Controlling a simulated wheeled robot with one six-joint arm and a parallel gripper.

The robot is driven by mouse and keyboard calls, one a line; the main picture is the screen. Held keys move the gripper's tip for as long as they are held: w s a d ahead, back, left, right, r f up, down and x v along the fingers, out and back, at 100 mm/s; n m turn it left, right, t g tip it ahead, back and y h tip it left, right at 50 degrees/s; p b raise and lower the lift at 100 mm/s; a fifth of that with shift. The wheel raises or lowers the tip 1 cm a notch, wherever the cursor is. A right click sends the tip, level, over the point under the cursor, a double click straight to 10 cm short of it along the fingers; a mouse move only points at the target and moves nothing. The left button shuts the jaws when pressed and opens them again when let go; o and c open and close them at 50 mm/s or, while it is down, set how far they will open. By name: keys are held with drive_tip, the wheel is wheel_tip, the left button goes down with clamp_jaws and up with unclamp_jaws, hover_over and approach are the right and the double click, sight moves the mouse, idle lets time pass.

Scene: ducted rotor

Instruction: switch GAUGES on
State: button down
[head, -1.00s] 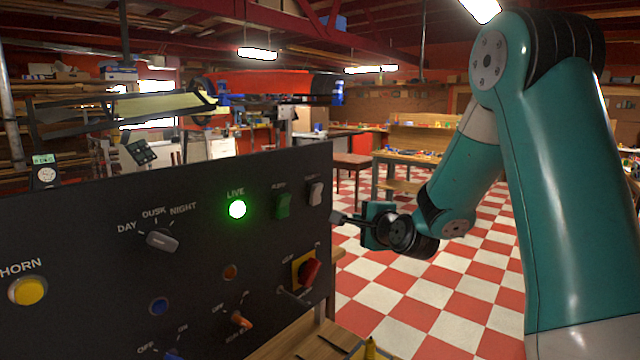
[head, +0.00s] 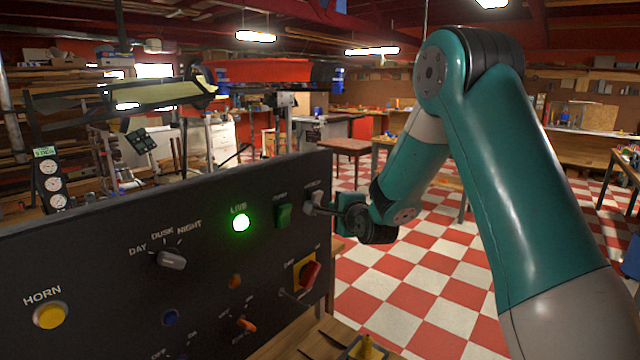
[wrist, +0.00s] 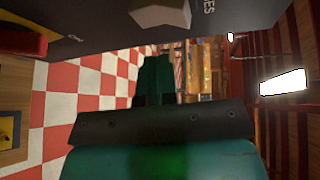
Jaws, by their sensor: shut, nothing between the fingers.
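The GAUGES switch (head: 316,196) is a pale grey rocker at the upper right corner of the dark panel (head: 95,290). Its label is partly hidden. In the wrist view the grey rocker (wrist: 160,12) shows at the top edge, with the letters "ES" beside it. My gripper (head: 315,209) is shut and empty, with its tip at the rocker in the head view. It partly covers the rocker, and I cannot tell whether they touch. A black post with several round dials (head: 50,180) stands behind the panel at the left.
A green rocker (head: 283,215) sits just left of GAUGES, beside the lit green LIVE lamp (head: 241,222). The checkered floor (head: 420,290) right of the panel is open.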

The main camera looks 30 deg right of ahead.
drive_tip(key=shift+w+a+r+p, duration=0.25)
drive_tip(key=shift+w+r+p, duration=0.1)
drive_tip(key=shift+w, duration=0.25)
drive_tip(key=shift+w, duration=0.15)
idle(1.6)
drive_tip(key=shift+w+a+r, duration=0.1)
drive_tip(key=shift+w, duration=0.1)
drive_tip(key=shift+w+a+r, duration=0.2)
drive_tip(key=shift+w, duration=0.2)
idle(0.8)
drive_tip(key=shift+s+d+f+b, duration=0.2)
drive_tip(key=shift+s+b, duration=0.1)
drive_tip(key=shift+s, duration=0.1)
drive_tip(key=shift+s+d+f+b, duration=0.15)
drive_tip(key=shift+s+b, duration=0.1)
drive_tip(key=shift+s, duration=0.15)
